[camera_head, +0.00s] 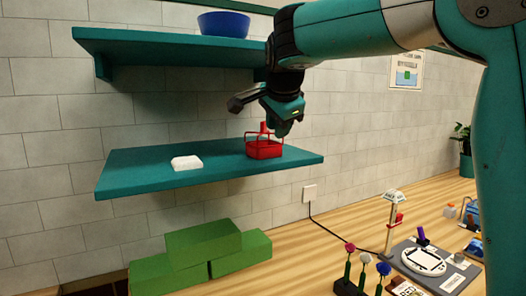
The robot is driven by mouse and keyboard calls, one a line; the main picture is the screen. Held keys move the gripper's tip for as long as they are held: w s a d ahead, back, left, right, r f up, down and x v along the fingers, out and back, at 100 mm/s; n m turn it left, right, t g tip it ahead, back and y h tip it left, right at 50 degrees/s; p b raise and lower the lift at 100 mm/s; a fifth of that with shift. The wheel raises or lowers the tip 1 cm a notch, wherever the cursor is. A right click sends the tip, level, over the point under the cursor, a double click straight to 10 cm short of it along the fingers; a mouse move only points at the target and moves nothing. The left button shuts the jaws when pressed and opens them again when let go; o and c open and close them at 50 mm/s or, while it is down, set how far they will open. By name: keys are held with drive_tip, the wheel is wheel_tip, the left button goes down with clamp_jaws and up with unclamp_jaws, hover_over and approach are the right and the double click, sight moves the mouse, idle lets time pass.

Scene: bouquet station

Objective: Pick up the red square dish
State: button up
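The red square dish (264,150) sits upright on the lower teal shelf (140,181), toward its right end. It has low walls and a thin red upright part rising from it. My gripper (283,127) hangs just above the dish and slightly to its right, pointing down. In this picture its tip overlaps the space by the dish's upright part. I cannot tell whether it touches the dish. The fingers are too small and dark to show whether they are open or shut.
A white block (187,163) lies on the lower shelf to the left. The upper shelf (150,43) holds a blue bowl (224,24) and overhangs. Green blocks (204,243) are stacked below. Flowers (366,259) and a grey station board (440,281) stand at lower right.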

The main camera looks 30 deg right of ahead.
sight(273, 147)
drive_tip(key=p+x, duration=0.1)
drive_tip(key=x, duration=0.3)
drive_tip(key=p+x, duration=0.1)
drive_tip(key=x, duration=0.1)
drive_tip(key=shift+w+a+f+p, duration=0.2)
drive_tip(key=shift+a+f+p, duration=0.1)
clamp_jaws()
